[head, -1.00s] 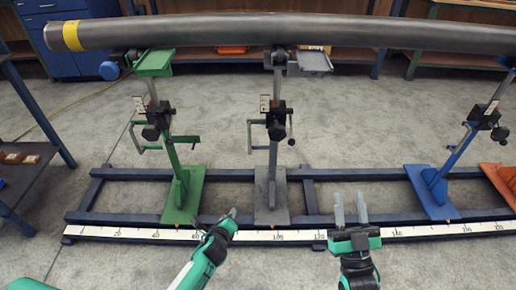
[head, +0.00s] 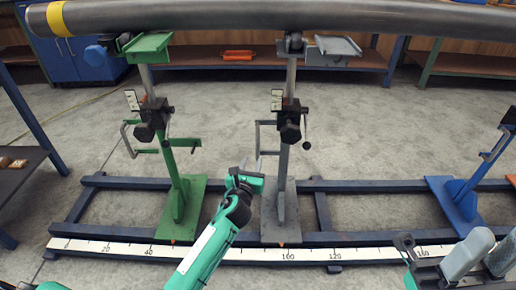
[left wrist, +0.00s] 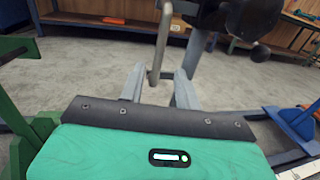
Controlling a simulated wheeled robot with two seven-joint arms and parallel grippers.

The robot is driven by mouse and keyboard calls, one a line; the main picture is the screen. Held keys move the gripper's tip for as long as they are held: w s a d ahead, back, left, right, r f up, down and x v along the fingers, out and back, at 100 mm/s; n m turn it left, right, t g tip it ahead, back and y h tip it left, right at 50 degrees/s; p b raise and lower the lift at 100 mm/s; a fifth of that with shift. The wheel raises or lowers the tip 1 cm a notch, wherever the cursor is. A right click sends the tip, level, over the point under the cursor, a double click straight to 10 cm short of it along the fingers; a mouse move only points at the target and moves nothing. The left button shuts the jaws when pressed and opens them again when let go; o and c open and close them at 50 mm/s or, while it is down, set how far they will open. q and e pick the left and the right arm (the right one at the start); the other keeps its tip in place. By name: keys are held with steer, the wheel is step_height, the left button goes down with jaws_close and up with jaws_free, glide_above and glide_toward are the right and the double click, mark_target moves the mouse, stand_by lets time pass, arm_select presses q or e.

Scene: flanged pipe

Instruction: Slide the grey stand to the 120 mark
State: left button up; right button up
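The grey stand (head: 281,215) stands upright on the blue rail frame, its base tip at the scale close to the 100 mark (head: 288,256). The 120 mark (head: 336,256) lies to its right. Its post, clamp and crank also show in the left wrist view (left wrist: 196,50). My left gripper (head: 250,168) is just left of the grey post, low above the base. In the left wrist view its two fingers (left wrist: 157,87) are apart with nothing visibly gripped. Parts of my right arm show at the lower right; its finger state is unclear.
The green stand (head: 182,205) is left of the grey one; the blue stand (head: 458,200) is farther right. A long grey pipe (head: 220,17) runs across the top. A crossbar (head: 321,205) lies right of the grey base. The rails between there and the blue stand look clear.

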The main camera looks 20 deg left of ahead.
mark_target(257, 147)
arm_select(q)
steer(key=w+b, duration=0.1)
steer(key=w, duration=0.2)
steer(key=w+b, duration=0.1)
steer(key=w, duration=0.5)
steer(key=shift+w+a+b, duration=0.1)
steer(key=shift+a+b, duration=0.3)
steer(key=shift+c, duration=0.4)
jaws_close()
